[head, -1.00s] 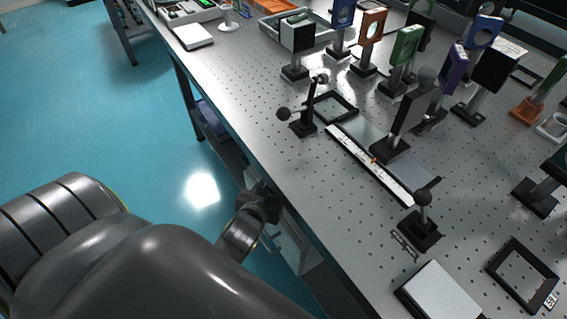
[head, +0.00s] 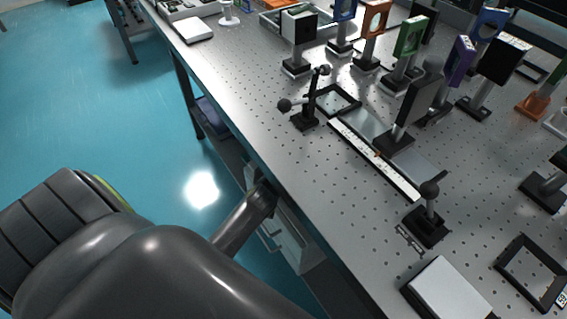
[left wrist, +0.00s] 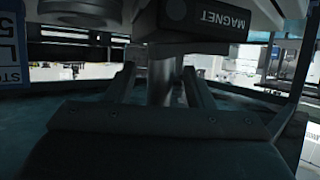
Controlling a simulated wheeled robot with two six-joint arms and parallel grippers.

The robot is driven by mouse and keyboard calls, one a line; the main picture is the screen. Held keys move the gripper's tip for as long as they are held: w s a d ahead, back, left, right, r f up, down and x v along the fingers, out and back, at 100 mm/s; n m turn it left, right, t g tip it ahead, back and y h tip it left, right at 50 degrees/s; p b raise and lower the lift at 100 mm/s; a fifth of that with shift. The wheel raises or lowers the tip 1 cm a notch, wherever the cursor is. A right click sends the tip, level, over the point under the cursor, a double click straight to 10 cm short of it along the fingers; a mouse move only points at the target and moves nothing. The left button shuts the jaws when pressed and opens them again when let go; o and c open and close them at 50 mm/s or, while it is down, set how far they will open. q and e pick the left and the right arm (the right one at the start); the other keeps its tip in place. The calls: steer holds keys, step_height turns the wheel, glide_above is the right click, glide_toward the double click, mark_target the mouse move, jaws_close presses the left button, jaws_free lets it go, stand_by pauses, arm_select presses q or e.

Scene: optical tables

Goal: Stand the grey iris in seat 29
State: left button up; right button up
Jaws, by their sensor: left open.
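A dark grey upright plate on a post (head: 418,98), which may be the grey iris, stands on a black base beside the white-edged ruler strip. I cannot see an opening in it. An empty black square frame (head: 506,268) lies at the lower right with a small number label, too small to read surely; another empty black frame (head: 352,97) lies further back. My left arm's end (head: 262,198) is by the table's left edge; its fingers are not clear there. In the left wrist view my left gripper (left wrist: 160,82) is open, with a grey cylindrical post between its fingers. My right gripper is not in view.
A black block marked MAGNET (left wrist: 205,18) is close above the left fingers. Two ball-topped black stands (head: 310,108) (head: 428,215) flank the ruler strip (head: 372,158). A white-topped box (head: 447,292) lies in front. Several coloured mounts crowd the back.

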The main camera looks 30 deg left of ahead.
arm_select(q)
jaws_close()
steer(key=shift+r, duration=0.1)
stand_by(0.4)
